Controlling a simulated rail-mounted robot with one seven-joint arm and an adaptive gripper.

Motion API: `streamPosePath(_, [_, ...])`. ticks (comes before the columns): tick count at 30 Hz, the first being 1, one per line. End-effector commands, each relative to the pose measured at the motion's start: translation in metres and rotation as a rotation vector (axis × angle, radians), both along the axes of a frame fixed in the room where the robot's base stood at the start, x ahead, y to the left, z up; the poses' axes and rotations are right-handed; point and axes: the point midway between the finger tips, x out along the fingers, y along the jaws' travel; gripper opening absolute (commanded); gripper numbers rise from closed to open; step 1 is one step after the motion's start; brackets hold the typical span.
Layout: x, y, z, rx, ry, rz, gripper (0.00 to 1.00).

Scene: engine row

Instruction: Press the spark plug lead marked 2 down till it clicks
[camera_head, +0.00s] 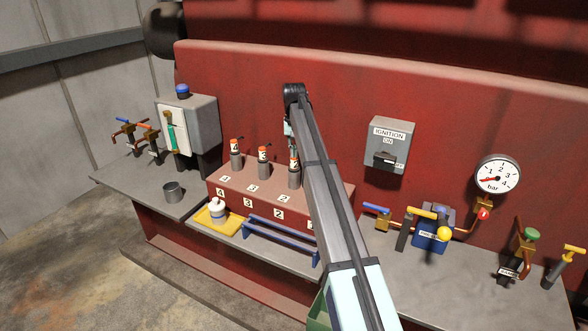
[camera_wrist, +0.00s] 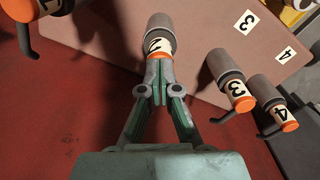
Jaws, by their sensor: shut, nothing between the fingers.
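The spark plug lead marked 2 (camera_wrist: 160,38) is a grey boot with an orange band and white label. It stands on the red-brown block and also shows in the head view (camera_head: 294,178), beside my arm. My gripper (camera_wrist: 160,92) is shut and empty. Its fingertips are at the orange top end of lead 2 and overlap it in the wrist view; I cannot tell whether they press on it. In the head view the gripper is mostly hidden by my arm. The leads marked 3 (camera_wrist: 231,80) and 4 (camera_wrist: 272,102) stand beside it.
Another lead (camera_wrist: 28,22) is partly cut off at the left of the wrist view. A blue rail (camera_head: 280,240) and a yellow tray (camera_head: 232,226) with a white bottle lie before the block (camera_head: 225,188). An ignition switch box (camera_head: 390,145) is on the red wall to the right.

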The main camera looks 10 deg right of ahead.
Motion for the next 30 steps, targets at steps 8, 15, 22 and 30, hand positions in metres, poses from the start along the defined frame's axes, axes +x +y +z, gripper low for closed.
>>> streamPosePath(8, [0.000, 0.000, 0.016, 0.000, 0.000, 0.000, 0.00])
streamPosePath(15, [0.001, 0.000, 0.033, 0.000, -0.001, 0.000, 0.00])
streamPosePath(22, [0.000, 0.000, 0.050, 0.000, 0.000, 0.000, 0.00])
streamPosePath(30, [0.000, 0.000, 0.068, 0.000, 0.000, 0.000, 0.00])
